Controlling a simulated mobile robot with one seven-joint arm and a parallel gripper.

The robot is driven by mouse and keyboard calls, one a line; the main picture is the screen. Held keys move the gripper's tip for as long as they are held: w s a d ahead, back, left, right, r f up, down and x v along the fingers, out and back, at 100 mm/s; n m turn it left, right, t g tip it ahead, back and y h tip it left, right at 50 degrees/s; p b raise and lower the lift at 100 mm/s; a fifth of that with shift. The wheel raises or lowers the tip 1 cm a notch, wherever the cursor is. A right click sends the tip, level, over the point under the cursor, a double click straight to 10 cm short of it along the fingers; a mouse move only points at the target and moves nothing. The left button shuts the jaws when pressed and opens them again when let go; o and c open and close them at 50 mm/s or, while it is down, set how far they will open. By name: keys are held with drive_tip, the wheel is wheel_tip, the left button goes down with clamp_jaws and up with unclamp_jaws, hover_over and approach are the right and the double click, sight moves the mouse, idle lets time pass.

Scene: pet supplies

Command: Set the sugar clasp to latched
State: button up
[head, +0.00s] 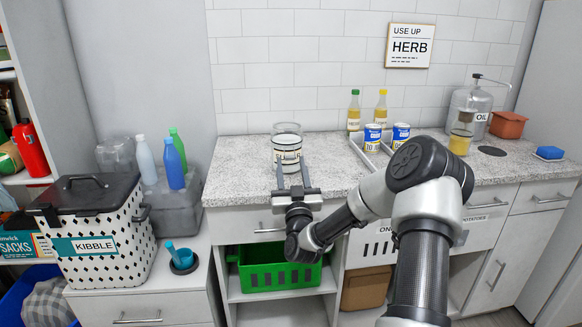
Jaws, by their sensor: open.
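A glass jar (287,137) with white contents and a label stands on the speckled counter, near its left end. It looks like the sugar jar, but I cannot read the label. A dark ring shows at its top. I cannot make out the clasp or whether it is latched. My gripper (292,172) is at the counter's front edge, in front of the jar. Its two fingers are apart with nothing held between them, and they point towards the jar. The fingertips overlap the jar's lower front in the picture; I cannot tell whether they touch it.
Two bottles (354,112) and a tray (366,153) with blue cans (372,134) stand right of the jar. An OIL container (469,104) stands farther right. A green crate (278,275) sits on the shelf below. A KIBBLE bin (97,230) stands left. The counter around the jar is clear.

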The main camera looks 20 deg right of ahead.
drive_tip(key=shift+w+d+r, duration=0.1)
drive_tip(key=shift+w+r, duration=0.05)
drive_tip(key=shift+w, duration=0.15)
drive_tip(key=c, duration=1.1)
drive_tip(key=shift+o, duration=0.2)
drive_tip(key=shift+r, duration=0.15)
